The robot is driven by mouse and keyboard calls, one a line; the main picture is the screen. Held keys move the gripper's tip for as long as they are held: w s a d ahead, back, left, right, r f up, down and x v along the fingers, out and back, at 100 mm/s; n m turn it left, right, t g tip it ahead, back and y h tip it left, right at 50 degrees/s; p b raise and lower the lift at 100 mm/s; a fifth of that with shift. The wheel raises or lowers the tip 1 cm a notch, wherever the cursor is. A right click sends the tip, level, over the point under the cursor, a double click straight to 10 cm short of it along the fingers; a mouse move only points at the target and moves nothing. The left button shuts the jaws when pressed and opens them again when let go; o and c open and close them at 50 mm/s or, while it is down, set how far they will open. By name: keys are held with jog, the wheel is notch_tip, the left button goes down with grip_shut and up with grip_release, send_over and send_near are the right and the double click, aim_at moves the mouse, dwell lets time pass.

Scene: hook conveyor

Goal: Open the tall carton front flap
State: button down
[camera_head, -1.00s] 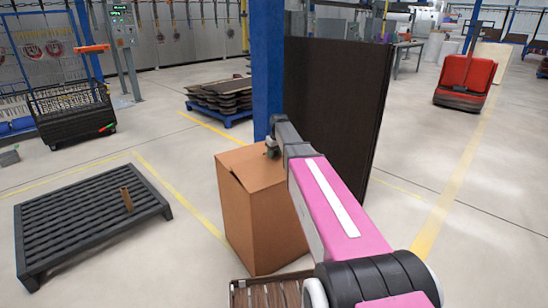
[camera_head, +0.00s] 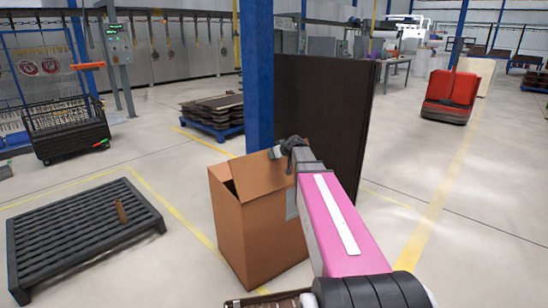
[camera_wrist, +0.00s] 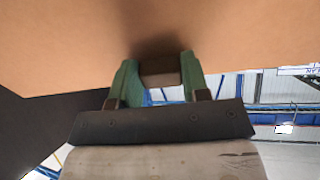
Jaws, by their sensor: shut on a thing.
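The tall brown carton (camera_head: 240,235) stands upright on the floor in front of the blue post, in the middle of the head view. Its top flap (camera_head: 260,174) is tilted up, and a dark gap shows along its left side. My gripper (camera_head: 277,153) is at the raised far edge of this flap, shut on it. In the wrist view the green fingers of my gripper (camera_wrist: 160,80) are against the brown flap (camera_wrist: 165,25), which fills the top of the picture. The fingertip contact is in shadow. My arm hides the right part of the carton.
A dark panel (camera_head: 322,115) and the blue post (camera_head: 258,75) stand close behind the carton. A low black slatted platform (camera_head: 80,235) with a small brown piece (camera_head: 122,211) is at left. A wooden slatted thing (camera_head: 270,301) is in front. Open floor lies at right.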

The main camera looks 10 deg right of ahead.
jog(key=shift+s+d+r+t, duration=0.1)
jog(key=shift+s+d+t, duration=0.1)
jog(key=shift+s, duration=0.15)
jog(key=shift+s+d+r+t, duration=0.1)
jog(key=shift+s+t, duration=0.1)
jog(key=shift+s, duration=0.1)
jog(key=s, duration=0.1)
jog(key=s+d, duration=0.1)
jog(key=s, duration=0.2)
jog(key=shift+d+r, duration=0.35)
jog(key=shift+w, duration=0.1)
dwell(0.4)
jog(key=c, duration=0.6)
grip_release()
jog(key=v, duration=1)
jog(key=shift+s+d, duration=0.2)
jog(key=shift+s, duration=0.15)
jog(key=shift+r, duration=0.15)
